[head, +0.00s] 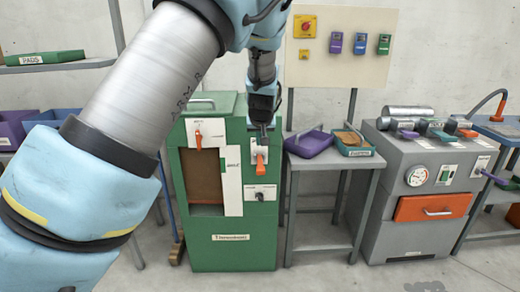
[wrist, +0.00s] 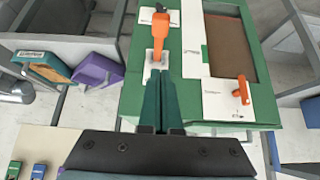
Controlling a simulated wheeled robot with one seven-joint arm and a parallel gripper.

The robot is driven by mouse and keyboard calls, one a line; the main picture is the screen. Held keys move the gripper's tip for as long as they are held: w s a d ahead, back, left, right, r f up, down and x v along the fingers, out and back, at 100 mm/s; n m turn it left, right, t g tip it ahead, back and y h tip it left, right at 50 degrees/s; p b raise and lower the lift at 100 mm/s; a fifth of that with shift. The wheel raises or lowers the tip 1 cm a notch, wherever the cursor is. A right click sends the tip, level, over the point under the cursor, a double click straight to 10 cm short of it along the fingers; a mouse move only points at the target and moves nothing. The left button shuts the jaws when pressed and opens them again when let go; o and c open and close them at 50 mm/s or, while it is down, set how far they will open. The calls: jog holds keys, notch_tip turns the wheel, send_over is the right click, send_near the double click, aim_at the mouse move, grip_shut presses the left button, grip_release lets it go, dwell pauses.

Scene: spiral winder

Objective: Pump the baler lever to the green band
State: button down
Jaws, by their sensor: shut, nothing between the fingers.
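A green cabinet (head: 232,250) stands ahead with a brown-filled opening at its left. I cannot read its label, so I cannot tell for sure that it is the baler. An orange lever (head: 261,157) hangs on a white plate on its front; it also shows in the wrist view (wrist: 158,36). A second orange handle (head: 198,136) sits at upper left, and shows at right in the wrist view (wrist: 241,92). My gripper (head: 263,128) is shut and empty, its fingertips (wrist: 160,72) close to the lever's plate; I cannot tell whether they touch.
A grey table (head: 335,160) with a purple tray (head: 308,145) and a green tray (head: 353,150) stands right of the cabinet. Further right is a grey machine (head: 395,230) with a gauge (head: 417,176) and orange drawer (head: 432,206).

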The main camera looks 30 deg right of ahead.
jog(key=p, duration=0.2)
send_over(260, 167)
jog(key=s+a, duration=0.1)
jog(key=s, duration=0.1)
jog(key=f, duration=0.6)
jog(key=shift+w+f, duration=0.2)
jog(key=shift+f, duration=0.1)
notch_tip(260, 167, down, 4)
jog(key=shift+s+p, duration=0.15)
jog(key=shift+p, duration=0.65)
jog(key=shift+f, duration=0.2)
jog(key=shift+f, duration=0.1)
